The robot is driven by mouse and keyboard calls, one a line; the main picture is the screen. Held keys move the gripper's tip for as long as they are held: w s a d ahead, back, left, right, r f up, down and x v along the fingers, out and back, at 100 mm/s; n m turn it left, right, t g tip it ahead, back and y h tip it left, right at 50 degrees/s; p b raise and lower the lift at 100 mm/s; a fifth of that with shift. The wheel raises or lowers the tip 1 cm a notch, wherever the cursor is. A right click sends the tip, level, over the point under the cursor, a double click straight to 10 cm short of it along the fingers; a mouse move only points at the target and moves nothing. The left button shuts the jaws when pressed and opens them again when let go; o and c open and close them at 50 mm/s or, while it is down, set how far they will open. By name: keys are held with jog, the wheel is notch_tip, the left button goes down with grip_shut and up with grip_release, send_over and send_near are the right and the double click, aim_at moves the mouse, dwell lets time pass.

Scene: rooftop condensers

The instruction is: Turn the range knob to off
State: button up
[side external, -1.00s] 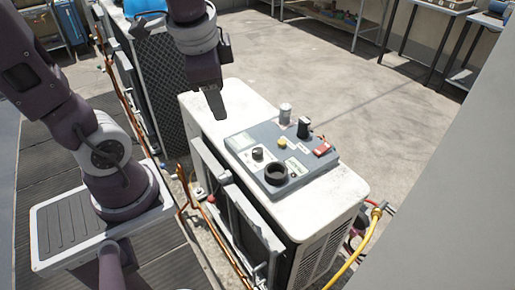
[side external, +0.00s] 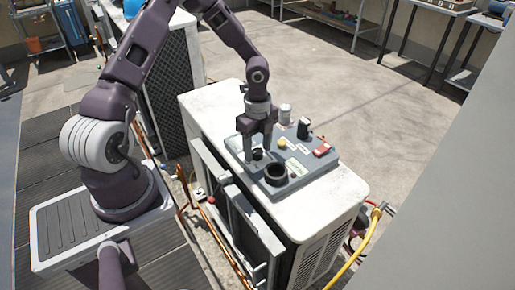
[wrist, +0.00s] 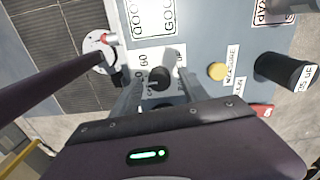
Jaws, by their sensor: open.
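A small black knob (side external: 257,154) sits on a white marked plate on the grey control panel (side external: 243,137); I cannot read a range label there. In the wrist view the knob (wrist: 160,78) shows between my two fingers, with numbers on the plate around it. My gripper (side external: 258,153) points down over the panel and is open, one finger on each side of the knob. I cannot tell whether a finger touches it. The knob's pointer direction is not clear, and my gripper body hides part of the plate.
A larger black ring-shaped part (side external: 276,174) stands close in front of the knob. A yellow button (side external: 282,143), a black upright part (side external: 304,127), a red switch (side external: 322,149) and a grey cylinder (side external: 285,113) are also close by. The white unit's top (side external: 336,187) is clear toward the front right.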

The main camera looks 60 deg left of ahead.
jog(key=shift+f, duration=0.15)
grip_shut()
jog(key=shift+n, duration=0.4)
jog(key=n, duration=0.3)
jog(key=shift+n, duration=0.4)
jog(key=n, duration=0.5)
jog(key=shift+w, duration=0.1)
jog(key=shift+n, duration=0.3)
